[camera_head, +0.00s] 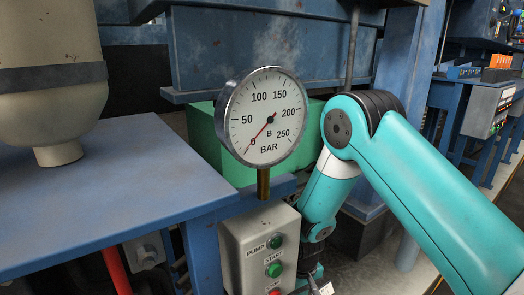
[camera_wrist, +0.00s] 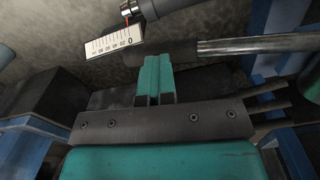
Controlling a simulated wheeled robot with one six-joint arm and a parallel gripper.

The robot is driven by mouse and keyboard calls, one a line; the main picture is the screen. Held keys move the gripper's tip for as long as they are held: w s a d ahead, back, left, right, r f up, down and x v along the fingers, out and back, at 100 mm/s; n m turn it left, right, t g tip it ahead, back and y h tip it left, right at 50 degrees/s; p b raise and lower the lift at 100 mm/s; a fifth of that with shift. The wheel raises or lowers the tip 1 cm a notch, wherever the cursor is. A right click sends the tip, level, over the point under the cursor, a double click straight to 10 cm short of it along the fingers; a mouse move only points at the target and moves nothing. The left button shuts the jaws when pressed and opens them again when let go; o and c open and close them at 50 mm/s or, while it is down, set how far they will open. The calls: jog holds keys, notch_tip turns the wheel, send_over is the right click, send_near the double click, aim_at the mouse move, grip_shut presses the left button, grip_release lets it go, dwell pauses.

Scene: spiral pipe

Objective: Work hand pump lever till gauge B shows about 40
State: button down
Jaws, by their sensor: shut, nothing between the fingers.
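Gauge B (camera_head: 265,117) is a round white dial in BAR in the head view, and its red needle points at about 0. In the wrist view, a bar with a dark grip (camera_wrist: 178,51) and a bare metal rod (camera_wrist: 250,45) looks like the pump lever. My gripper (camera_wrist: 155,62) has its teal fingers together and empty, with the tips right at the dark grip. I cannot tell whether they touch it. In the head view my gripper is not clearly visible at the bottom edge.
A grey button box (camera_head: 247,246) with green buttons stands below the gauge. A blue table (camera_head: 90,190) fills the left. In the wrist view, a small white scale plate (camera_wrist: 108,44) and a dark cylinder (camera_wrist: 172,8) lie just beyond the grip.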

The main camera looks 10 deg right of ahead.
notch_tip(320, 180, up, 10)
jog(key=p, duration=0.8)
jog(key=shift+p, duration=0.3)
jog(key=shift+d, duration=0.1)
dwell(1.4)
jog(key=shift+f+b, duration=2.25)
jog(key=shift+f, duration=1.35)
jog(key=shift+s+a+f+b, duration=0.1)
jog(key=shift+a+f+b, duration=0.1)
jog(key=shift+f+b, duration=1.05)
notch_tip(320, 180, up, 10)
jog(key=p, duration=0.9)
jog(key=shift+d, duration=0.2)
